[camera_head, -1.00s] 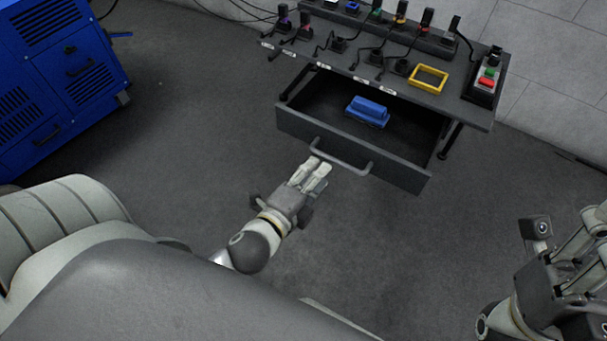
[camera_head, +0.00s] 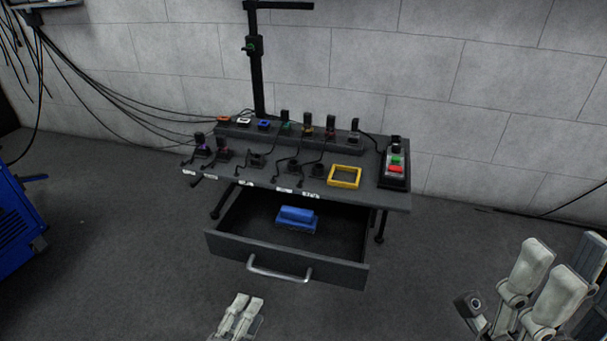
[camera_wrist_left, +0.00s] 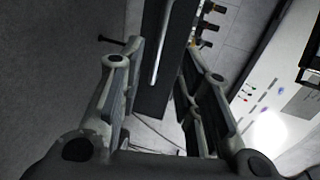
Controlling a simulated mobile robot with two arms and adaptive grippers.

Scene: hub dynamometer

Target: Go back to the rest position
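My left gripper (camera_head: 240,314) shows at the bottom of the head view, in front of the drawer handle (camera_head: 279,271) and apart from it. In the left wrist view its fingers (camera_wrist_left: 160,72) are spread with nothing between them, so it is open and empty. My right gripper (camera_head: 558,283) is at the lower right of the head view, with its pale fingers pointing up and apart. I see nothing held in it; part of it is cut off by the frame edge.
The drawer (camera_head: 225,246) under the dark workbench (camera_head: 395,198) stands open with a blue block (camera_head: 296,218) inside. Plugs, a yellow frame (camera_head: 344,177) and a button box (camera_head: 395,165) sit on top. A blue cabinet (camera_head: 18,215) is at left. The floor in front is clear.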

